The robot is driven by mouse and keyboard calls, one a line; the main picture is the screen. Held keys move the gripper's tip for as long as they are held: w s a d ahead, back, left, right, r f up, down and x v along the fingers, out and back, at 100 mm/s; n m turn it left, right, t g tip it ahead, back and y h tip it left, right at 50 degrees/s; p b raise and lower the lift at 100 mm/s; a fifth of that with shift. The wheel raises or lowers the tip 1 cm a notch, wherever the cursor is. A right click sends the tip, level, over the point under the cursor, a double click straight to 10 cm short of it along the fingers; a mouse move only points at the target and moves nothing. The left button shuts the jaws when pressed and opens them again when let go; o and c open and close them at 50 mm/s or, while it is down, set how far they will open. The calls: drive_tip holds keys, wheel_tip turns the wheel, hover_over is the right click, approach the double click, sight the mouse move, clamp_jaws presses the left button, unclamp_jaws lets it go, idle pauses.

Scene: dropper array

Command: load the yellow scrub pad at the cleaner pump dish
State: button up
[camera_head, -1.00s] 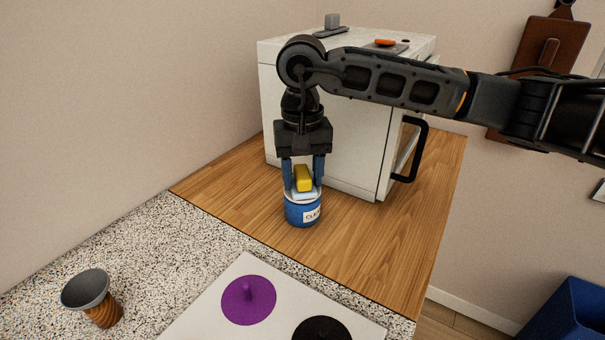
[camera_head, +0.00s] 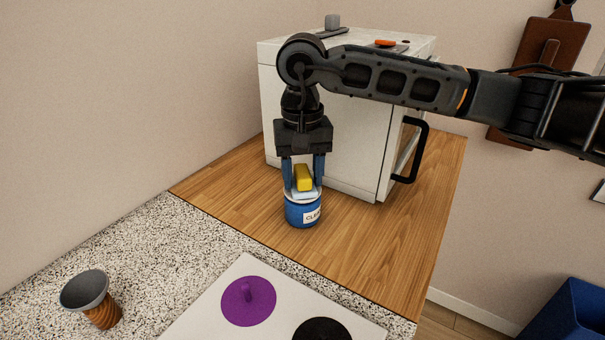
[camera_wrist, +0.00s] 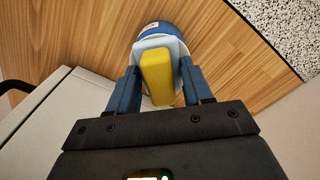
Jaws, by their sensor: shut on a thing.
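The yellow scrub pad (camera_head: 304,177) is upright between the fingers of my gripper (camera_head: 304,178), over the top of the cleaner pump dish. The dish is a blue cylinder (camera_head: 302,212) with a pale top and a white label, standing on the wooden counter. In the wrist view the pad (camera_wrist: 157,78) lies between the two blue fingers of my gripper (camera_wrist: 155,88), in front of the dish's pale top (camera_wrist: 150,42). My gripper is shut on the pad. Whether the pad's underside touches the dish top I cannot tell.
A white box-shaped appliance (camera_head: 345,140) with a black handle (camera_head: 411,150) stands close behind. A grey and wooden cup (camera_head: 92,297) and a white board with purple (camera_head: 249,300) and black (camera_head: 322,329) discs are in front. Bare wood (camera_head: 385,250) lies to the right.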

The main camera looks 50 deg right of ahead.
sight(303, 171)
drive_tip(key=shift+r+p, duration=0.65)
drive_tip(key=shift+r, duration=2.65)
